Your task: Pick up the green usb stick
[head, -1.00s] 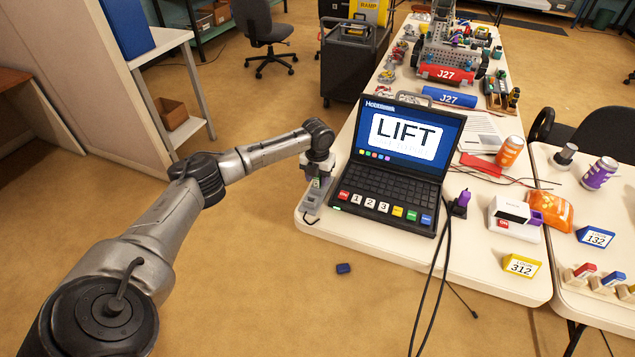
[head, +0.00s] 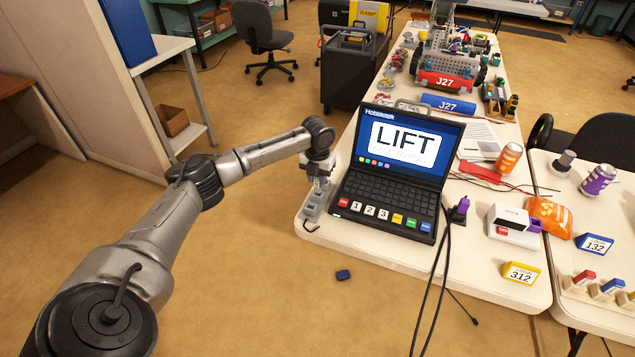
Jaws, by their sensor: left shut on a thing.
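My left gripper (head: 317,180) points down over a small grey holder (head: 313,207) at the table's left edge, beside the laptop. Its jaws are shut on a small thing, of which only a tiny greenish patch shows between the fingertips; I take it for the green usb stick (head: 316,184). The fingers hide most of it, and I cannot tell whether it is clear of the holder. My right gripper is not in view.
The open laptop (head: 391,184) showing LIFT stands close to the right of the gripper. A purple plug (head: 461,208) with black cables lies right of it. A small blue block (head: 343,274) lies on the floor. The space left of the table is open floor.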

